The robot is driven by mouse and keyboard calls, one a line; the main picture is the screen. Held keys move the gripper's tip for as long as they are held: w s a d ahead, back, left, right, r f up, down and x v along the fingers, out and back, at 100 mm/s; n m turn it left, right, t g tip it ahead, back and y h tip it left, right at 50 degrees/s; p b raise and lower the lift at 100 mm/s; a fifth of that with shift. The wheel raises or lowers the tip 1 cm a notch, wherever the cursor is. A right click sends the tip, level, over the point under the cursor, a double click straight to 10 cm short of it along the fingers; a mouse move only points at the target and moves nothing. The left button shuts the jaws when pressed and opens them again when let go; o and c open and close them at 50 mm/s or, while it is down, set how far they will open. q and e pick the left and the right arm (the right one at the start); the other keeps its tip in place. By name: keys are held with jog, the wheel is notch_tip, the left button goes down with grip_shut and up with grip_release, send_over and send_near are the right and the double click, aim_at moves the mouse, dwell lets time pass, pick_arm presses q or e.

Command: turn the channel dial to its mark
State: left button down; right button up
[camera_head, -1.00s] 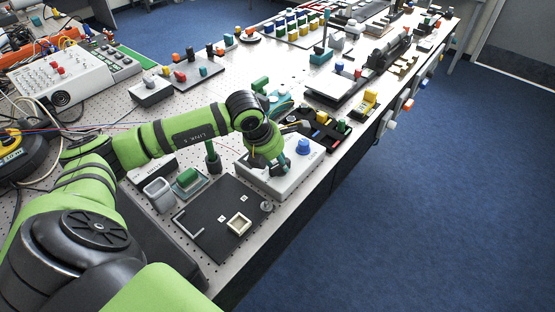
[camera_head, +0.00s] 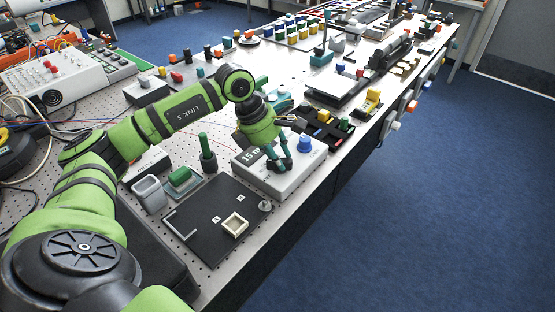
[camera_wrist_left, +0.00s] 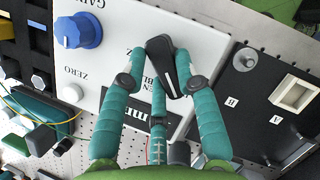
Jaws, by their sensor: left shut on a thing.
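The channel dial (camera_wrist_left: 172,70) is a black pointer knob with a white line, on top of a white instrument box (camera_head: 302,172). In the left wrist view its wide end is at the top and its narrow end points down, slightly right. My left gripper (camera_head: 279,164) reaches down onto the box, with its teal fingers shut on the dial from both sides; the fingers also show in the left wrist view (camera_wrist_left: 160,83). I cannot make out the dial's mark. My right gripper is not in view.
A blue gain knob (camera_head: 305,144) stands beside the dial, with a white zero knob (camera_wrist_left: 71,93) nearby. A black board (camera_head: 208,228) with a square cream frame (camera_head: 235,224) lies in front. A green-handled peg (camera_head: 206,146) stands left of the box.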

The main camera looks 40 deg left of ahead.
pick_arm(q)
jog(key=shift+w+r+m, duration=0.1)
jog(key=shift+m, duration=0.4)
jog(key=c, duration=0.9)
grip_release()
jog(key=v, duration=1.2)
jog(key=shift+a, duration=0.15)
jog(key=shift+w+r, duration=0.1)
